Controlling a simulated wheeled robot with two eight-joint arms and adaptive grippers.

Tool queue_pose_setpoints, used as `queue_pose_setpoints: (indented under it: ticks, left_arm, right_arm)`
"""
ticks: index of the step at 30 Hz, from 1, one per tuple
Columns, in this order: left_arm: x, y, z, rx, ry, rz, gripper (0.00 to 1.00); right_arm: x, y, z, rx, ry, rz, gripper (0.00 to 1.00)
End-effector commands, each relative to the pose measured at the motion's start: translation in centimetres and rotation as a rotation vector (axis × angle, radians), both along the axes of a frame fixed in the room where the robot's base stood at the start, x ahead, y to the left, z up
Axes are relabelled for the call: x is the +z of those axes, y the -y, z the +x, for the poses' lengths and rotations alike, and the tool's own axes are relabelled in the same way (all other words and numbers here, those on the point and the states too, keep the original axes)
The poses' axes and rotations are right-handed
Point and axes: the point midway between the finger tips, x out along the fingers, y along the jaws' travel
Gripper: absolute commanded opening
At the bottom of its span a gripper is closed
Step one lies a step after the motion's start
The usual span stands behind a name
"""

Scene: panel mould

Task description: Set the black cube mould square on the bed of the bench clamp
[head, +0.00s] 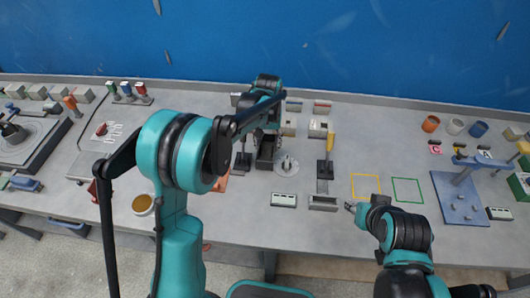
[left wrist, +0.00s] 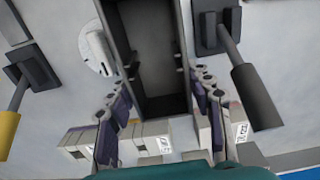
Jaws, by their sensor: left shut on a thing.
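The black cube mould (head: 265,152) shows in the head view as a dark open-topped box below my left gripper (head: 268,130). In the left wrist view the mould (left wrist: 150,45) is a long dark hollow with inner ribs. My left gripper (left wrist: 162,112) has its fingers on either side of the mould's near end and is shut on it. Whether the mould touches the bench is unclear.
A yellow-handled tool (head: 326,165) stands right of the mould, and a dark-handled tool (left wrist: 215,30) flanks it in the wrist view. Coloured cups (head: 455,126) stand behind the blue stand.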

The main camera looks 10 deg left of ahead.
Motion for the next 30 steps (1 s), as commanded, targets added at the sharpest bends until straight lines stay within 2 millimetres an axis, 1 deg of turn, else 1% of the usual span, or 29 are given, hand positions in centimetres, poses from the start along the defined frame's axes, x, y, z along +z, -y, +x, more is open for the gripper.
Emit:
queue_pose_setpoints:
  ticks: [2,5,12,14,20,24,25,27,30]
  left_arm:
    - [-0.4,-0.5,0.3,0.001,0.0,0.0,0.17]
    - [-0.8,-0.7,0.5,0.0,0.0,0.0,0.17]
    - [-4.3,-0.6,0.4,0.0,0.0,0.0,0.17]
    - [-4.6,-0.6,0.4,0.0,0.0,0.0,0.17]
    - [-4.4,-0.6,0.4,0.0,0.0,0.0,0.17]
    - [-4.8,-0.6,0.4,0.0,0.0,0.0,0.17]
    - [-4.8,-0.6,0.4,0.0,0.0,0.0,0.56]
    - [-4.7,-0.6,0.4,0.0,0.0,0.0,0.72]
    - [-4.7,-0.6,0.4,0.0,0.0,0.0,0.72]
  right_arm:
    - [-0.2,0.0,0.0,0.0,0.0,0.0,0.4]
    - [-0.4,0.0,0.0,0.0,0.0,0.0,0.4]
    - [-1.8,0.0,0.0,0.0,0.0,0.0,0.4]
    - [-1.8,0.0,0.0,0.0,0.0,0.0,0.4]
    - [-1.7,0.0,0.0,0.0,0.0,0.0,0.4]
    - [-2.0,0.0,0.0,0.0,0.0,0.0,0.4]
    - [-2.0,0.0,0.0,0.0,0.0,0.0,0.4]
    - [-1.9,0.0,0.0,0.0,0.0,0.0,0.4]
    - [-1.9,0.0,0.0,0.0,0.0,0.0,0.4]
